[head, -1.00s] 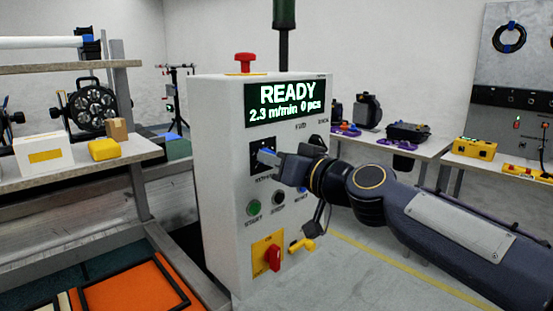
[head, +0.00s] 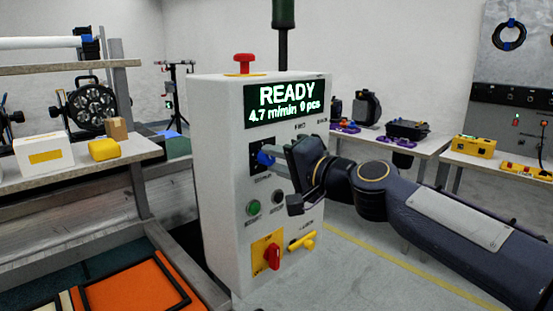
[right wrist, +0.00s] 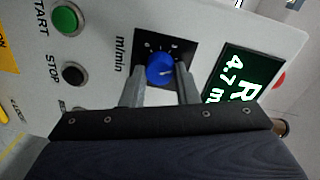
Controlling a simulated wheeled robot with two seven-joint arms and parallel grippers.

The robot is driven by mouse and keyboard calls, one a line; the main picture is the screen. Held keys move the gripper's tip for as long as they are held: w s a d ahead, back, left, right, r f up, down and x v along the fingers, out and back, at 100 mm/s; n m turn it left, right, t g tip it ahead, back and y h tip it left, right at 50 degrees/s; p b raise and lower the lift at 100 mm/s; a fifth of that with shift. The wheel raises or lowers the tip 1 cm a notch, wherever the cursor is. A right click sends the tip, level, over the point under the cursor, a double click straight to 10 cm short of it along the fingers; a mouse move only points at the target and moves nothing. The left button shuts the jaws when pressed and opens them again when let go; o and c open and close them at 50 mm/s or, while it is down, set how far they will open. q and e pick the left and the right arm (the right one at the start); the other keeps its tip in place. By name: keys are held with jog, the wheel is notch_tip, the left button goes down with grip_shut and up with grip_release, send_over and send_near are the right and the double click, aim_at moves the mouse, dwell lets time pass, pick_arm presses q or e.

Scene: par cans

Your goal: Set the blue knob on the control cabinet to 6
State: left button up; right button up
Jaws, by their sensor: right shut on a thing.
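The control cabinet (head: 222,180) stands in the middle of the head view. Its green display (head: 284,104) reads READY, 4.7 m/min, 0 pcs. The blue knob (head: 265,158) sits on a black dial plate below the display, partly hidden by my right gripper (head: 275,164). In the right wrist view the blue knob (right wrist: 161,70) lies between the two fingertips of my right gripper (right wrist: 160,88), which is shut on it. A white pointer mark and tick marks show there; the dial numbers are too small to read. My left gripper is not in view.
On the cabinet are a red mushroom button (head: 244,62) on top, a green START button (head: 253,208), a black STOP button (head: 278,197) and a red rotary switch (head: 273,256). A yellow handle (head: 302,242) is beside the switch. A shelf rack (head: 90,165) stands at left.

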jog(key=m, duration=0.5)
jog(key=shift+d+f, duration=0.1)
dwell(0.5)
jog(key=o, duration=1)
jog(key=shift+c, duration=0.2)
jog(key=v, duration=0.7)
jog(key=shift+s+d+b, duration=0.25)
jog(key=shift+d+b, duration=0.05)
